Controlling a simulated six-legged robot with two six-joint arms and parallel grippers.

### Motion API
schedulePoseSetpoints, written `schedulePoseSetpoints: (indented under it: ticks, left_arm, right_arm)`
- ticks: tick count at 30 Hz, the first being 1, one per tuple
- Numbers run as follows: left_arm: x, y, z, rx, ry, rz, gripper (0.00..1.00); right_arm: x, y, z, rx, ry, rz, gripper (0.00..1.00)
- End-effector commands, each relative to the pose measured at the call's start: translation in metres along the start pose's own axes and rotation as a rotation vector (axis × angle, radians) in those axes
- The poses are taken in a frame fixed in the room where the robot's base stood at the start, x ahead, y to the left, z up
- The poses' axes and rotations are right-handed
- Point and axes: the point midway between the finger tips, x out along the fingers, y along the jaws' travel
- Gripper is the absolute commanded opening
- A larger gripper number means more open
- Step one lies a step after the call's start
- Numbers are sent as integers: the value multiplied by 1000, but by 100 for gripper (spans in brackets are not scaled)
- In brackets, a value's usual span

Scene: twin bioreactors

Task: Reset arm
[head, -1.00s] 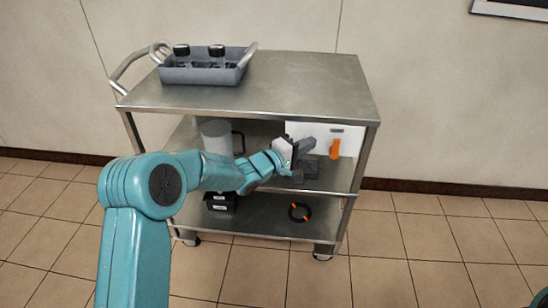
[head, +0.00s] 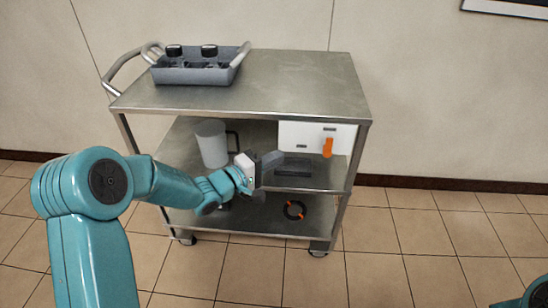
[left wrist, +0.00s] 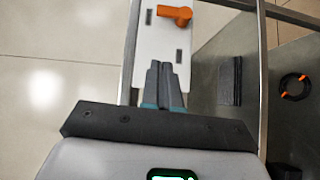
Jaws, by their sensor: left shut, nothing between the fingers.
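My left gripper (head: 268,161) is in front of the cart's middle shelf in the head view, with its fingers pointing right. In the left wrist view its two fingers (left wrist: 165,85) lie together, shut and empty. A white panel (head: 308,136) with an orange handle (head: 328,147) stands at the right of the middle shelf. The panel (left wrist: 160,50) also shows beyond the fingertips in the left wrist view. My right gripper is not in view; only a bit of teal shows at the bottom right of the head view.
The metal cart (head: 300,85) carries a grey tote (head: 197,72) with black-capped items on top. A grey pitcher (head: 212,142) and a dark flat block (head: 293,167) are on the middle shelf. A black ring with orange marks (head: 295,210) lies below. Floor right of the cart is clear.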

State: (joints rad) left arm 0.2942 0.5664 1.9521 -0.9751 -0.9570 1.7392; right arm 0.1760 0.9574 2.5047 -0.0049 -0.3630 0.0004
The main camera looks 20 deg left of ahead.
Motion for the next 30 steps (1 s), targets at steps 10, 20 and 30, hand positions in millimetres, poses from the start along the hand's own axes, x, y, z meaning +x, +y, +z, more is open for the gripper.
schedulePoseSetpoints:
  ticks: [10, 20, 30]
  left_arm:
    - [12, -33, 32, -58, -57, -48, 0]
    - [-68, -244, 164, -96, -100, -685, 0]
    - [-210, -313, 246, 282, -560, -1135, 0]
  right_arm:
    - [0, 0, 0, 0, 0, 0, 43]
    - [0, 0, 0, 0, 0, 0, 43]
    - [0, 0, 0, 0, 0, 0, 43]
